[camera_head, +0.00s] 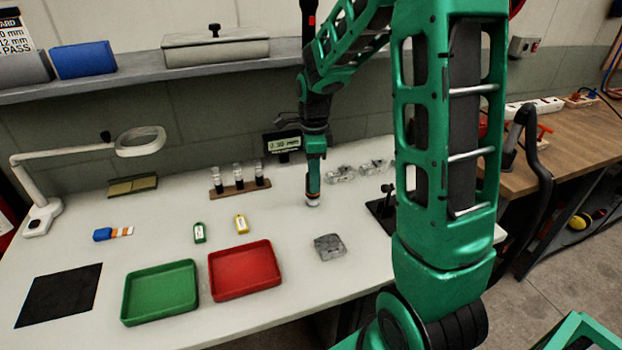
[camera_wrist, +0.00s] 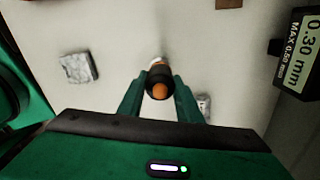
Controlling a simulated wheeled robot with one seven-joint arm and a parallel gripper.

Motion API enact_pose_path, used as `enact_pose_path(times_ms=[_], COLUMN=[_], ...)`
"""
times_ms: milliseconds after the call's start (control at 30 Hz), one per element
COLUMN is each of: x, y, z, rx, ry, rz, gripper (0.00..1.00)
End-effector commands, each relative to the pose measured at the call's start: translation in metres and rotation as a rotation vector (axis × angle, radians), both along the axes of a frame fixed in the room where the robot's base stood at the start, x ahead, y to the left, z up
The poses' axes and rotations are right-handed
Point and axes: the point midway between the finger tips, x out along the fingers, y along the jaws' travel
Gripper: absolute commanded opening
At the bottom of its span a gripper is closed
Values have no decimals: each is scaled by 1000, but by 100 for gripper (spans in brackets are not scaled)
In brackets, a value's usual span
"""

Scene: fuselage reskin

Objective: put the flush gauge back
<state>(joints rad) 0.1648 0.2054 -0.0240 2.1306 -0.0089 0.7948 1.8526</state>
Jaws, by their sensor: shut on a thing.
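The flush gauge, a slim dark cylinder with an orange end (camera_wrist: 160,90), is held upright between the two green fingers of my gripper (camera_wrist: 160,98). In the head view my gripper (camera_head: 315,165) is over the back middle of the white table, and the gauge's pale lower end (camera_head: 313,201) points down at the tabletop. I cannot tell whether that end touches the table. A small readout box (camera_head: 283,143) stands behind and left of my gripper; in the wrist view the readout (camera_wrist: 298,50) shows 0.30 mm and MAX 0.50 mm.
A grey block (camera_head: 329,247) lies in front of my gripper. Clear parts (camera_head: 341,174) lie to its right, near a black stand (camera_head: 381,208) partly behind my arm. A vial rack (camera_head: 240,188), green tray (camera_head: 160,292) and red tray (camera_head: 244,270) are left.

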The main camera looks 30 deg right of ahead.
Motion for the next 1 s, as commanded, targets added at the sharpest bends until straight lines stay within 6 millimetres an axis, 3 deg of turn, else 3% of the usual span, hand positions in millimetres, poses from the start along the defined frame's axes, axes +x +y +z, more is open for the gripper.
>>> enact_pose_path(times_ms=[367,400,467,800,1000], x=[1,1,1,1,2], y=[0,1,1,1,1], z=[-6,-6,-6,-3,21], rx=[0,0,0,0,0], ry=[-2,-1,-1,-2,-5], rz=[1,1,1,2,2], gripper=[9,39,50,50,50])
